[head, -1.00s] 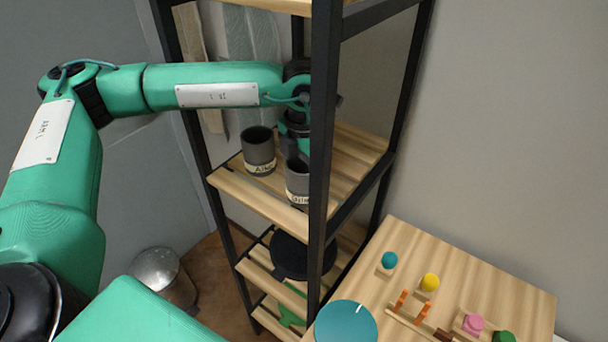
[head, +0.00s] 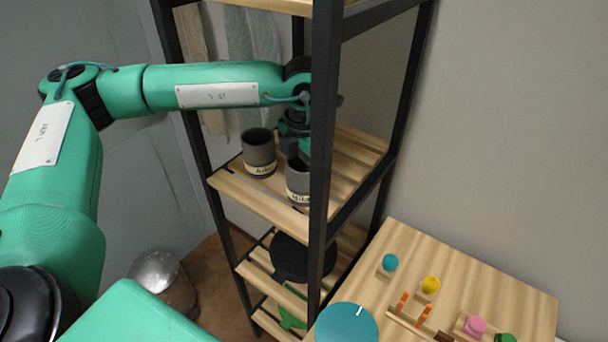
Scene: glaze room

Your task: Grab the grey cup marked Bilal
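Two grey cups stand upright on the middle wooden shelf. The left cup (head: 259,150) has a pale label whose name starts with "A"; the rest is hard to read. The right cup (head: 297,180) has a label partly cut off by the black rack post; the visible letters look like "ila". My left arm reaches in from the left, and my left gripper (head: 298,146) points down at the right cup, behind its rim. Its fingertips are hidden by the cup and the post, so its opening does not show. My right gripper is not in view.
The black rack post (head: 323,130) stands just right of the cups. A lower shelf holds a dark round item (head: 290,257). A wooden table (head: 480,275) at the right carries coloured knobs and a teal disc (head: 346,324). A metal bin (head: 160,277) stands on the floor.

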